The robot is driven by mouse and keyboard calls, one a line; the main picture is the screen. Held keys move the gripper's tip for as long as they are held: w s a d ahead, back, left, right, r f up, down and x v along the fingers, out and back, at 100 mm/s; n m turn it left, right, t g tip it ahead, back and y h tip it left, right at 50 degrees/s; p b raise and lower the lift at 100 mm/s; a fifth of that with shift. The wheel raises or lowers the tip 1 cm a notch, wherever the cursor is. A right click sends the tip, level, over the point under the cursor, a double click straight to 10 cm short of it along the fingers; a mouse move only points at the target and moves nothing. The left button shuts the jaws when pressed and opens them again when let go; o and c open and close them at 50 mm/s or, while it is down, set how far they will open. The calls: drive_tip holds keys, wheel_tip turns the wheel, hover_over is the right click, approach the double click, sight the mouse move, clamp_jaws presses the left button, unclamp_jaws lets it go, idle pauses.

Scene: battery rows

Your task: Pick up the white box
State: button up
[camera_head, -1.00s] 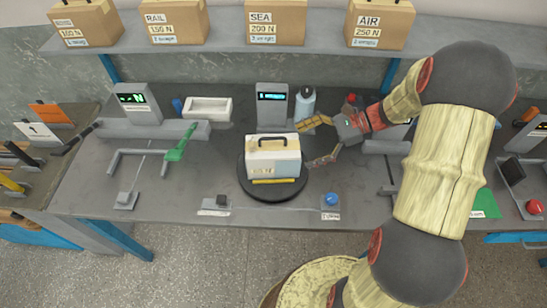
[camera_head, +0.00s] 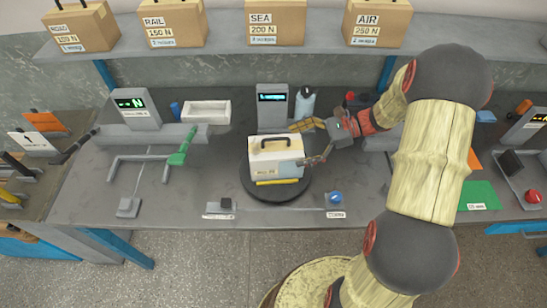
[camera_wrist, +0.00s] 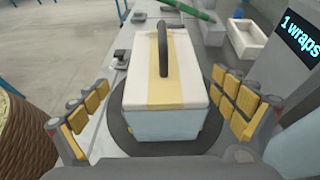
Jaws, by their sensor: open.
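The white box (camera_head: 275,158) has a dark handle on top, a tan stripe and a pale blue lower part. It stands upright on a round black turntable (camera_head: 247,186) in the middle of the bench. My gripper (camera_head: 309,143) comes in from the right, its fingers open at the box's right end. In the wrist view the box (camera_wrist: 165,92) lies between the two spread, yellow-padded fingers of my gripper (camera_wrist: 166,112). Gaps show between the pads and the box sides. The box's far lower side is hidden.
A display post (camera_head: 272,106) and a bottle (camera_head: 305,104) stand close behind the turntable. A white tray (camera_head: 208,112) and a green-handled lever (camera_head: 182,148) are at left. A blue button (camera_head: 335,198) is at front right. Cartons labelled ROAD, RAIL, SEA and AIR line the shelf (camera_head: 225,48).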

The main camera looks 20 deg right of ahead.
sight(276, 150)
drive_tip(key=b+x, duration=0.1)
drive_tip(key=x, duration=0.2)
drive_tip(key=b+x, duration=0.1)
drive_tip(key=x, duration=0.2)
drive_tip(key=shift+w+d+f+b, duration=0.1)
drive_tip(key=shift+w+f+b, duration=0.1)
drive_tip(key=shift+w+b, duration=0.1)
drive_tip(key=shift+w+a+f, duration=0.1)
drive_tip(key=shift+a, duration=0.35)
drive_tip(key=shift+c, duration=0.7)
drive_tip(key=c, duration=1.8)
drive_tip(key=shift+s, duration=0.2)
drive_tip(key=shift+c, duration=0.2)
